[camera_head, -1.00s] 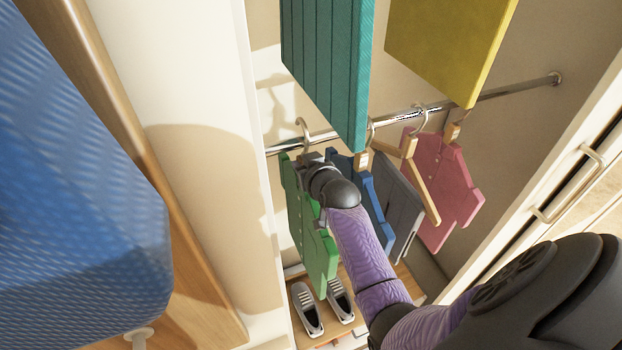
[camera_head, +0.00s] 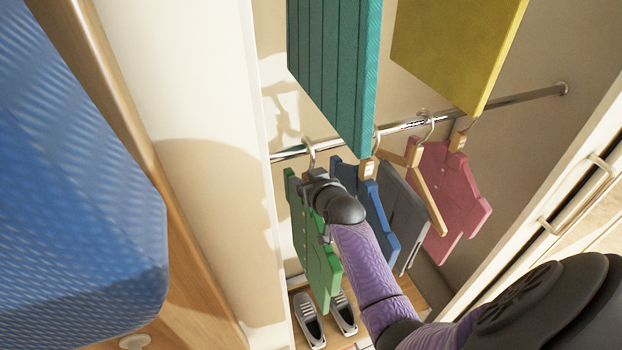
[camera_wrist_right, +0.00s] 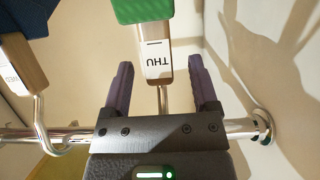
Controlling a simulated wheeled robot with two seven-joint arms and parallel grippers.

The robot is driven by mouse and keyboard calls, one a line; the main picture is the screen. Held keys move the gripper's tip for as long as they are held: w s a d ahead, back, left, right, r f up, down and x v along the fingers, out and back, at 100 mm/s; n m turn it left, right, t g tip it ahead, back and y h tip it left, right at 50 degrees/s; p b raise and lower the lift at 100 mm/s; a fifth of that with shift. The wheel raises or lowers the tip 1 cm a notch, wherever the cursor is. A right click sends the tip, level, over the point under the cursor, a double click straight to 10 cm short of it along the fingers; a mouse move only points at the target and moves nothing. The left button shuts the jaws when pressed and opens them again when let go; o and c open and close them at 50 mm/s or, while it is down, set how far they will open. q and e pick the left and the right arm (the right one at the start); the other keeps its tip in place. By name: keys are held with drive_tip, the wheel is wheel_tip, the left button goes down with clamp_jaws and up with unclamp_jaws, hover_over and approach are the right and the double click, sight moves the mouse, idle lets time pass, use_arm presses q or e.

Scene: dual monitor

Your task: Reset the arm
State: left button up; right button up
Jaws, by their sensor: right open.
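My right arm reaches into the wardrobe in the head view. Its right gripper (camera_head: 316,182) is at the top of a green shirt (camera_head: 319,257), just below the rail, and hides part of the hanger; its fingertips are not clear there. In the right wrist view the open right gripper (camera_wrist_right: 159,70) has one finger on each side of a wooden hanger block marked THU (camera_wrist_right: 156,62). The block's metal hook runs down between the fingers. Gaps show on both sides of the block. My left gripper is not in view.
A metal rail (camera_head: 510,97) also carries blue (camera_head: 380,225), grey (camera_head: 405,220) and pink (camera_head: 455,205) clothes and a bare wooden hanger (camera_head: 428,195). Teal (camera_head: 335,70) and yellow (camera_head: 455,45) pieces hang in front. Shoes (camera_head: 308,320) lie below. A wall panel (camera_head: 205,120) borders the left.

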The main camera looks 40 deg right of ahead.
drive_tip(key=p+v, duration=0.2)
drive_tip(key=v, duration=0.8)
drive_tip(key=s+a+f+n+g+y, duration=0.25)
drive_tip(key=s+a+g, duration=0.25)
drive_tip(key=s+a, duration=0.3)
drive_tip(key=s+a+f+n+g+y, duration=0.1)
drive_tip(key=s+a+f+n+g, duration=0.25)
drive_tip(key=s, duration=0.65)
wheel_tip(320, 180, down, 26)
drive_tip(key=s+a+m+g+b, duration=0.1)
drive_tip(key=g+b, duration=0.1)
drive_tip(key=b, duration=0.8)
drive_tip(key=s+d+f+g+b, duration=0.1)
drive_tip(key=s+f+b, duration=0.4)
drive_tip(key=f, duration=0.6)
drive_tip(key=s+d+f+g+b, duration=0.1)
drive_tip(key=s+f+b, duration=0.3)
drive_tip(key=s+f, duration=0.6)
drive_tip(key=shift+d+f+h+b, duration=0.3)
drive_tip(key=shift+f+h+b, duration=0.05)
drive_tip(key=shift+f, duration=0.25)
